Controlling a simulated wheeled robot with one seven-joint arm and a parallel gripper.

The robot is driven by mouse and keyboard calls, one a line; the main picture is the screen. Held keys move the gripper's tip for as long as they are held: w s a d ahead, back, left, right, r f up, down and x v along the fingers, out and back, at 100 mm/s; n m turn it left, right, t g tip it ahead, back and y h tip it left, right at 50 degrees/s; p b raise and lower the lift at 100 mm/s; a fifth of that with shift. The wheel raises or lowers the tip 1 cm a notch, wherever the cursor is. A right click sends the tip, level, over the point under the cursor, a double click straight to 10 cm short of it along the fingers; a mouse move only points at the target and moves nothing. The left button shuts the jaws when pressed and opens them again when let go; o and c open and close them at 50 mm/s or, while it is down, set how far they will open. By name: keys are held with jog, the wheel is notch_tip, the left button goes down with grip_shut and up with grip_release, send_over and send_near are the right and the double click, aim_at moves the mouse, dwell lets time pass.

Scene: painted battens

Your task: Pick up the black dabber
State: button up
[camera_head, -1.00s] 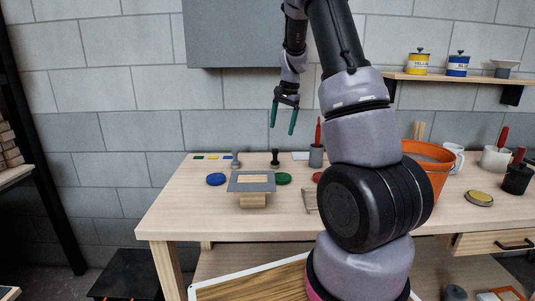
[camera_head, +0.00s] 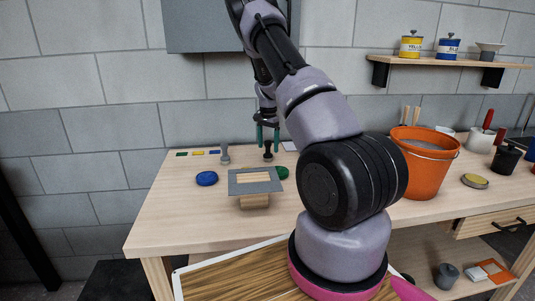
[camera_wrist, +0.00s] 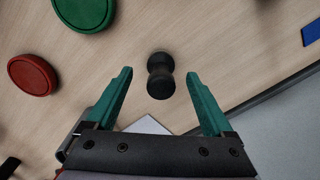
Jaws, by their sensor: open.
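The black dabber (camera_head: 268,151) stands on the wooden bench near its back edge. In the wrist view the black dabber (camera_wrist: 160,76) shows from above, with a narrow waist between two rounded ends. It lies just beyond and between the fingertips. My gripper (camera_head: 267,128) is open, with its green fingers pointing down around or just above the dabber's top. In the wrist view my gripper (camera_wrist: 160,76) has its fingers apart with nothing held between them. I cannot tell the exact height gap.
A grey dabber (camera_head: 225,154) stands to the left. A red pad (camera_wrist: 33,75) is nearby. An orange bucket (camera_head: 424,170) stands to the right.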

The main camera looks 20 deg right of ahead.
aim_at(268, 153)
notch_tip(268, 153, down, 3)
jog(key=shift+w, duration=0.1)
grip_shut()
jog(key=shift+s+a+r, duration=0.1)
jog(key=shift+s+r, duration=0.1)
jog(key=shift+r, duration=0.3)
jog(key=r, duration=0.6)
jog(key=shift+s+a+r, duration=0.1)
jog(key=shift+s+r, duration=0.1)
jog(key=s+a, duration=0.2)
jog(key=s, duration=0.7)
jog(key=s+a, duration=0.3)
jog(key=s, duration=0.6)
jog(key=shift+s+f, duration=0.2)
jog(key=shift+s, duration=0.05)
